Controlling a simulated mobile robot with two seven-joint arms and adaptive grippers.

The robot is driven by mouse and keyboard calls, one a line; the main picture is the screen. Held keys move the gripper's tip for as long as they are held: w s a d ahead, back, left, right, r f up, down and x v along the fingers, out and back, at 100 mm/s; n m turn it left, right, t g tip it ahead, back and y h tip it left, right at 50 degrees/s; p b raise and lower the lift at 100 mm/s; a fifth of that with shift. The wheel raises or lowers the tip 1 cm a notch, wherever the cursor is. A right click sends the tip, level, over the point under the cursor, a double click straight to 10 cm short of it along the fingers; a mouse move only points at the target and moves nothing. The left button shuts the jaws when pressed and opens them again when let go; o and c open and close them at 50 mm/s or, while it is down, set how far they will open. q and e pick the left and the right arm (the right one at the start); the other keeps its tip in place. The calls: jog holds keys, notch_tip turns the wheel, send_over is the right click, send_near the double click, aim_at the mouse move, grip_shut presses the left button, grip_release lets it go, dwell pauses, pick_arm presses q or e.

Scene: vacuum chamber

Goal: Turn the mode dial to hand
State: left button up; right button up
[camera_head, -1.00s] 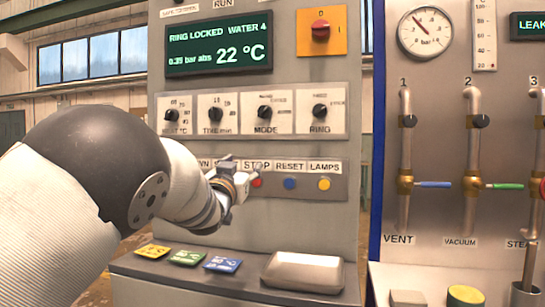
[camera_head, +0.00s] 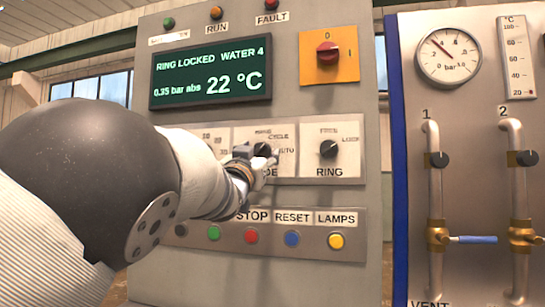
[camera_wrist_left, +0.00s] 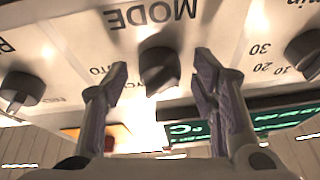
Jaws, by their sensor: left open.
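The black mode dial (camera_head: 262,149) is on a pale plate of the grey control cabinet, partly hidden by my left gripper (camera_head: 258,160). In the left wrist view, which is upside down, the mode dial (camera_wrist_left: 160,72) lies between the two fingertips of my left gripper (camera_wrist_left: 160,77). The fingers are open, one on each side, with visible gaps to the knob. "AUTO" and part of "CYCLE" show by the dial; I cannot read a hand mark or tell the setting surely. My right gripper is not in view.
The ring dial (camera_head: 329,149) is just right of the mode dial. Below is a row of push buttons, including a red one (camera_head: 251,237) under "STOP". Above are the green display (camera_head: 212,73) and a red switch (camera_head: 328,54). A valve panel (camera_head: 470,130) stands right.

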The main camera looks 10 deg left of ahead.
pick_arm(q)
jog(key=shift+s+r, duration=0.1)
jog(key=shift+s, duration=0.2)
jog(key=shift+c, duration=0.9)
jog(key=c, duration=1)
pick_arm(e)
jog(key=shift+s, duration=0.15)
pick_arm(q)
jog(key=n+y, duration=0.1)
jog(key=n, duration=0.2)
jog(key=shift+d+r+y, duration=0.1)
jog(key=shift+d+y, duration=0.05)
jog(key=shift+y, duration=0.15)
jog(key=shift+n+y+p, duration=0.4)
jog(key=shift+n+y, duration=0.2)
jog(key=shift+n, duration=0.6)
jog(key=n+g+y, duration=0.1)
jog(key=n, duration=0.2)
jog(key=shift+d, duration=0.1)
jog(key=shift+d+n+g+y, duration=0.1)
jog(key=shift+n+g+y, duration=0.25)
jog(key=shift+n, duration=0.65)
jog(key=shift+n+g+y, duration=0.25)
jog(key=shift+n+y, duration=0.2)
jog(key=shift+n, duration=0.55)
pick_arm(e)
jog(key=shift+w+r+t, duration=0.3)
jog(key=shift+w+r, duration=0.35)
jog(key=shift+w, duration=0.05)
